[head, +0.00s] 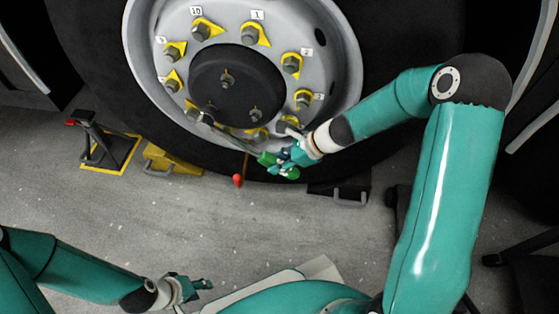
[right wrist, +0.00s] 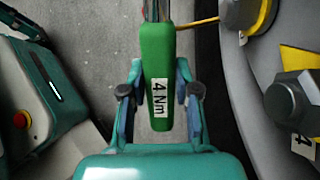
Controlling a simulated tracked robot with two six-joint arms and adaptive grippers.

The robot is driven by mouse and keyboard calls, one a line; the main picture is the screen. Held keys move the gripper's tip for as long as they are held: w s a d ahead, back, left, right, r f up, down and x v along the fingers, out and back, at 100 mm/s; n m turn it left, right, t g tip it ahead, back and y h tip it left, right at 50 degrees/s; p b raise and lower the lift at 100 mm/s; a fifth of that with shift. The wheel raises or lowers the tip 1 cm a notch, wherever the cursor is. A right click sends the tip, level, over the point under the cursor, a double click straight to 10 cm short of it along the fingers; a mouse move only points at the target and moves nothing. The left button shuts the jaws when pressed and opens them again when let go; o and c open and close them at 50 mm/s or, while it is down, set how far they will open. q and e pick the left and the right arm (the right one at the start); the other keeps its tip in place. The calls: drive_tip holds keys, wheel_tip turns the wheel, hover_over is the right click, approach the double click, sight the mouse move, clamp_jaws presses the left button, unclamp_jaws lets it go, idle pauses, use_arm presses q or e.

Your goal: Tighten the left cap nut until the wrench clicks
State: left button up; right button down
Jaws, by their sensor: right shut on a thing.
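The black hub cap (head: 232,92) is in the middle of the grey wheel in the head view. Two cap nuts show on it, an upper one (head: 227,80) and a lower right one (head: 254,114). The wrench (head: 232,138) runs from the cap's lower left edge down to my right gripper (head: 280,160). Its head covers that edge, so I cannot tell whether it sits on the left cap nut. My right gripper is shut on the green handle (right wrist: 157,65), labelled 4 Nm in the right wrist view. My left gripper (head: 197,284) is low, away from the wheel; its opening is unclear.
Wheel nuts with yellow pointers (head: 253,34) and number tags ring the hub, close to the right gripper. A black stand (head: 97,137), a yellow chock (head: 172,161) and a black chock (head: 338,193) stand by the tyre. A small red object (head: 238,180) is below the wrench. Open floor lies left.

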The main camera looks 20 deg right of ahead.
drive_tip(key=shift+w+a+f+t+y, duration=0.3)
drive_tip(key=shift+a+f+y, duration=0.2)
drive_tip(key=shift+f, duration=0.25)
drive_tip(key=shift+a+f, duration=0.1)
drive_tip(key=shift+f, duration=0.05)
drive_tip(key=shift+w+a+f, duration=0.1)
drive_tip(key=shift+f, duration=0.05)
drive_tip(key=shift+w+a+f+t+y, duration=0.3)
drive_tip(key=shift+a+f+y, duration=0.05)
drive_tip(key=shift+f+y, duration=0.1)
drive_tip(key=shift+a+f, duration=0.1)
drive_tip(key=shift+f, duration=0.05)
idle(0.4)
drive_tip(key=shift+w+a+f+y, duration=0.25)
drive_tip(key=shift+a+f+y, duration=0.1)
drive_tip(key=shift+a+f, duration=0.1)
drive_tip(key=shift+s+a, duration=0.1)
idle(0.3)
